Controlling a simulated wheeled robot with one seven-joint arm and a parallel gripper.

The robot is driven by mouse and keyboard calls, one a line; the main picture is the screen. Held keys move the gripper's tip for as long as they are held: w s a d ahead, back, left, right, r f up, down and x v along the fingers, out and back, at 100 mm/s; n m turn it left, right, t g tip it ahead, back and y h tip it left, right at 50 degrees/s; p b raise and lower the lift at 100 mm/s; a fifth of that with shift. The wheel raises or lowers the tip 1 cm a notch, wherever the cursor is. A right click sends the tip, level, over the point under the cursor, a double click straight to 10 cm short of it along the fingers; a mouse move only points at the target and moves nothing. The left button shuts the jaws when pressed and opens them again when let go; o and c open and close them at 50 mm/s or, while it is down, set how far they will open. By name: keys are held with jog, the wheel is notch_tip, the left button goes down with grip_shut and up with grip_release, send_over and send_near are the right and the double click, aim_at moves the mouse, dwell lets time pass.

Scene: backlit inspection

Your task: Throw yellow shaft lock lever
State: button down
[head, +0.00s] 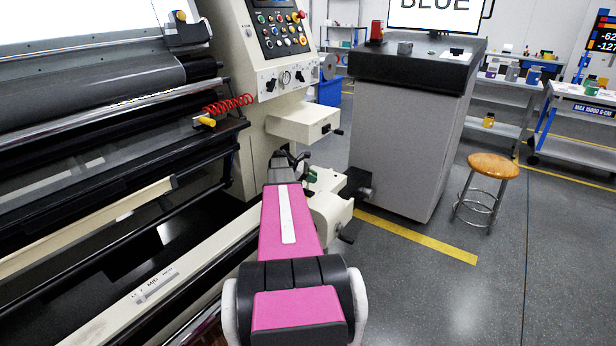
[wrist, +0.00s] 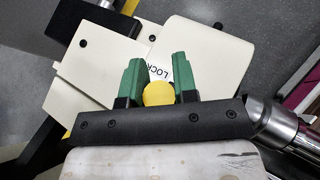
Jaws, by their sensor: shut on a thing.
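In the wrist view the yellow shaft lock lever (wrist: 158,94) shows as a round yellow knob between the two green fingers of my gripper (wrist: 159,82). The gripper is shut on the knob. A white label reading LOCK (wrist: 158,72) lies just beyond the knob on a cream machine housing (wrist: 205,55). The rest of the lever is hidden. In the head view my gripper (head: 311,176) is at the cream bracket (head: 330,208) low on the machine's right end, mostly behind my pink arm. The lever itself is hidden there.
The machine's rollers and rails fill the left side. A control panel (head: 278,28) stands above, with a coiled red hose (head: 228,104) near it. A grey cabinet (head: 400,140) stands close on the right, then a wooden-topped stool (head: 493,166). The floor at front right is clear.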

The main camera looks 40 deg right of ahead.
jog(key=shift+s+d+f+m+t+y, duration=0.1)
jog(key=shift+s+f+m+t+y, duration=0.1)
jog(key=shift+s+t, duration=0.35)
jog(key=shift+s+d+f+m+t+y, duration=0.1)
jog(key=shift+s+m+t+y, duration=0.1)
jog(key=shift+s+t, duration=0.3)
jog(key=shift+s+d+f+m+t+y, duration=0.25)
jog(key=shift+s+f+m+t+y, duration=0.25)
jog(key=shift+s+t, duration=0.3)
jog(key=shift+f, duration=0.15)
jog(key=c, duration=0.9)
grip_release()
jog(key=v, duration=1.1)
